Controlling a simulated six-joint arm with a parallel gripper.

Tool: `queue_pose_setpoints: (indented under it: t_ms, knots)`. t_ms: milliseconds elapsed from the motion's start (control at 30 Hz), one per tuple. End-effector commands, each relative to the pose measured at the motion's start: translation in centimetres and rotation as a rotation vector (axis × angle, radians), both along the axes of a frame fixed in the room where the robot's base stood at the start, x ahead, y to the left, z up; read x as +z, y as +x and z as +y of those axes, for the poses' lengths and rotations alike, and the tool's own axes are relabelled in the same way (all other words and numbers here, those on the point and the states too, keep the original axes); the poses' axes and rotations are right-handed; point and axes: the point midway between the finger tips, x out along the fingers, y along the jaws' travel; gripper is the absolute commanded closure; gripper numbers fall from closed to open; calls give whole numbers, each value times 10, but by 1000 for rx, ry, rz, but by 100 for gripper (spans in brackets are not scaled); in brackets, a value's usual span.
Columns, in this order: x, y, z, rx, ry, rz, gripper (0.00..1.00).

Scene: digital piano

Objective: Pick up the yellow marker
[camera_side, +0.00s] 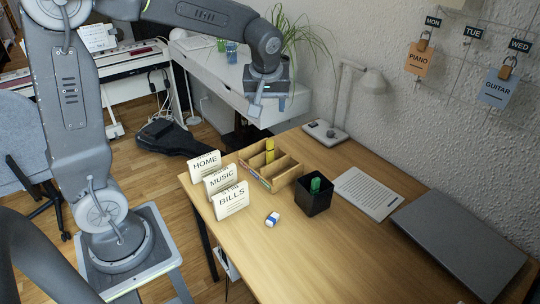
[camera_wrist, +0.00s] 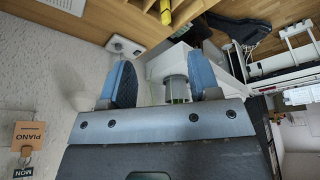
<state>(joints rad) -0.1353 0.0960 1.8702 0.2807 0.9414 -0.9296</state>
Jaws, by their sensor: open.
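My gripper (camera_side: 269,106) is open and empty, held in the air above and behind the organizer in the side view. In the wrist view, the two blue-grey fingers of my gripper (camera_wrist: 161,72) stand well apart with no marker between them. The marker's lower end is hidden inside the organizer.
A black cup (camera_side: 318,203) with a green marker stands right of the organizer. Label cards reading HOME, MUSIC and BILLS (camera_side: 231,208) stand left of it. An eraser (camera_side: 272,219), paper (camera_side: 367,194), laptop (camera_side: 460,240) and lamp (camera_side: 327,132) are also on the desk. The front desk area is clear.

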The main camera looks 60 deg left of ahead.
Motion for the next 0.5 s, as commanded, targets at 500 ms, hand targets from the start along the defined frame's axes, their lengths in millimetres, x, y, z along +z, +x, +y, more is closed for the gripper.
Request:
queue_pose_setpoints:
  t_ms: [500]
  knots:
    - [-121,95,85,573,57,-2,44]
